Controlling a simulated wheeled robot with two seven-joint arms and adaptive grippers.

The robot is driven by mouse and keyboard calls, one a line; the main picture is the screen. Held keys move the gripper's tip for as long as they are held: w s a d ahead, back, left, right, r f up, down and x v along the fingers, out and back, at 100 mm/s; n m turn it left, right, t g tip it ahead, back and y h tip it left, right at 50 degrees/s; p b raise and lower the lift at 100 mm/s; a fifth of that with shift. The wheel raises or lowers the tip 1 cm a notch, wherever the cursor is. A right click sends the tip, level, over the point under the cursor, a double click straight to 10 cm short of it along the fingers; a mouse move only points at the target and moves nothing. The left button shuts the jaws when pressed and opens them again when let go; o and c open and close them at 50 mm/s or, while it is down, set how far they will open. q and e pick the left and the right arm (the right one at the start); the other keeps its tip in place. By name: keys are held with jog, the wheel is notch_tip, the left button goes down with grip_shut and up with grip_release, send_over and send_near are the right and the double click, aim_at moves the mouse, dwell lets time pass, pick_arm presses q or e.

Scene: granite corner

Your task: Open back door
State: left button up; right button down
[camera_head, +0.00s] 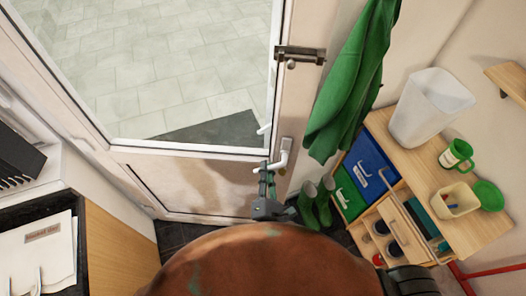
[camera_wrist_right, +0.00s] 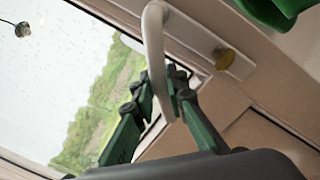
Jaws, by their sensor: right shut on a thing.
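The back door (camera_head: 190,178) is white with a large glass pane and looks closed in its frame. Its white lever handle (camera_head: 284,152) is on the right side of the door. My right gripper (camera_head: 268,167) is at the handle. In the wrist view the handle (camera_wrist_right: 155,45) is a curved white bar that passes between the fingers of my right gripper (camera_wrist_right: 168,95), which are shut on it. A brass lock knob (camera_wrist_right: 225,58) sits on the handle's plate. A metal bolt (camera_head: 300,55) is higher on the door edge. My left gripper is not in view.
A green coat (camera_head: 350,85) hangs right of the door, above green boots (camera_head: 318,200). A wooden shelf unit (camera_head: 480,225) with a white bin (camera_head: 428,105) stands at the right. A counter with papers (camera_head: 38,258) is at the left.

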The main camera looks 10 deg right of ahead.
jog(key=shift+a+r+h, duration=0.3)
jog(key=shift+a+r, duration=0.05)
jog(key=shift+r, duration=0.1)
jog(key=c, duration=2.2)
grip_release()
jog(key=shift+s, duration=0.2)
jog(key=shift+o, duration=0.6)
jog(key=shift+s, duration=0.15)
jog(key=shift+o, duration=0.7)
jog(key=shift+d, duration=0.1)
jog(key=shift+d+f, duration=0.1)
jog(key=shift+f, duration=0.05)
